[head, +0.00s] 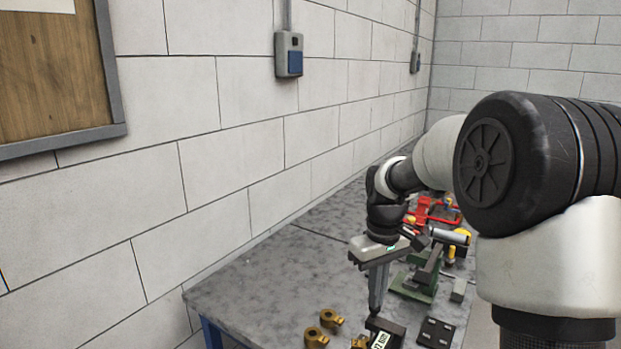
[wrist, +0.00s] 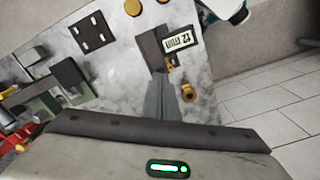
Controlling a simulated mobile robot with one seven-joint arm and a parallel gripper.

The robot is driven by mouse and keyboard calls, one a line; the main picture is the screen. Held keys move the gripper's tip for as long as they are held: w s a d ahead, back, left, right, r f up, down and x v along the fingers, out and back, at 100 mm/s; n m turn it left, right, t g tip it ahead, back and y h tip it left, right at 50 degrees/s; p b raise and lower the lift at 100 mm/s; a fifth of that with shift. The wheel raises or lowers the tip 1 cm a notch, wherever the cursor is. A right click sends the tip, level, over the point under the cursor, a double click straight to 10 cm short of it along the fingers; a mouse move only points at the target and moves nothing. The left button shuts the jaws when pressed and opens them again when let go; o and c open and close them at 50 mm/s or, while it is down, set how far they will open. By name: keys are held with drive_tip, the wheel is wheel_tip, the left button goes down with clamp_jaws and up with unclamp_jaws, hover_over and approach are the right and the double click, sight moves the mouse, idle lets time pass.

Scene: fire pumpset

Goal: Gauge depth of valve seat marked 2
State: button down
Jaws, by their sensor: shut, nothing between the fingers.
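My gripper (head: 376,308) points down over the near end of the grey workbench, fingers together and empty. In the wrist view its fingers (wrist: 164,82) reach toward a dark block (wrist: 151,45) with a white label (wrist: 178,41) that seems to read "12 mm" upside down. The block's label also shows in the head view (head: 382,340), just below the fingertips; I cannot tell whether they touch. Brass ring-shaped parts (head: 330,318) (head: 316,338) lie left of the fingers. Another brass part (wrist: 190,92) lies beside the fingers. I cannot read a mark 2 on any part.
A dark plate with pale squares (head: 436,333) lies right of the block. A green vise-like fixture (head: 415,285) and red parts (head: 432,212) stand farther along the workbench (head: 270,290). A block wall runs along the left. The bench's left part is clear.

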drive_tip(key=shift+s+f, duration=0.25)
drive_tip(key=shift+f, duration=0.45)
drive_tip(key=shift+r, duration=0.1)
idle(0.7)
drive_tip(key=shift+w+r+p, duration=0.2)
drive_tip(key=shift+r+p, duration=0.85)
drive_tip(key=shift+r, duration=0.2)
drive_tip(key=shift+r+p, duration=1.85)
drive_tip(key=shift+r, duration=0.5)
drive_tip(key=shift+r, duration=0.15)
drive_tip(key=s+r+m+t+p, duration=0.2)
drive_tip(key=s+r, duration=0.5)
drive_tip(key=s, duration=0.5)
drive_tip(key=s+r+m+t+p, duration=0.1)
drive_tip(key=s+r+m+t, duration=0.2)
drive_tip(key=s+r, duration=0.4)
drive_tip(key=s, duration=0.5)
drive_tip(key=shift+p, duration=0.35)
